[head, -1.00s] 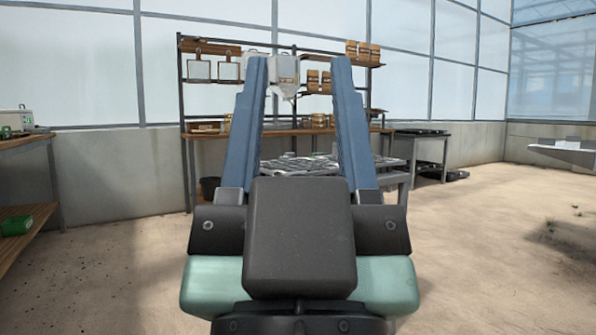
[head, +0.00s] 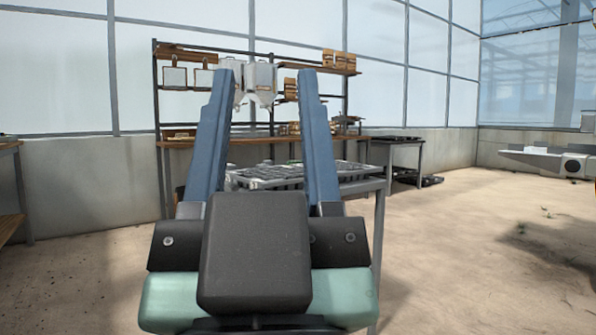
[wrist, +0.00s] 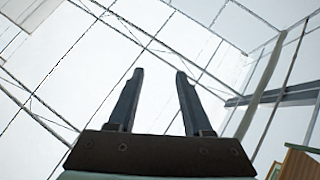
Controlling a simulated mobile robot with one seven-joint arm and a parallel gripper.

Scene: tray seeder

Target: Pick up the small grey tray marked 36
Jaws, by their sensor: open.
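My gripper (head: 265,72) is open and empty. It points upward in front of the head camera, and its two blue-grey fingers stand well apart. In the wrist view my gripper (wrist: 160,73) shows both fingers against the bright greenhouse glazing, with nothing between them. A grey tray with cells (head: 345,172) lies on a metal stand behind and below the fingers, partly hidden by them. I cannot read any number on it, so I cannot tell whether it is the tray marked 36.
A wooden workbench (head: 240,143) with shelves stands against the back wall. White hoppers (head: 262,80) show between the fingers. A dark-topped table (head: 398,139) stands behind the stand, at the back. The sandy floor (head: 450,240) is open on the right.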

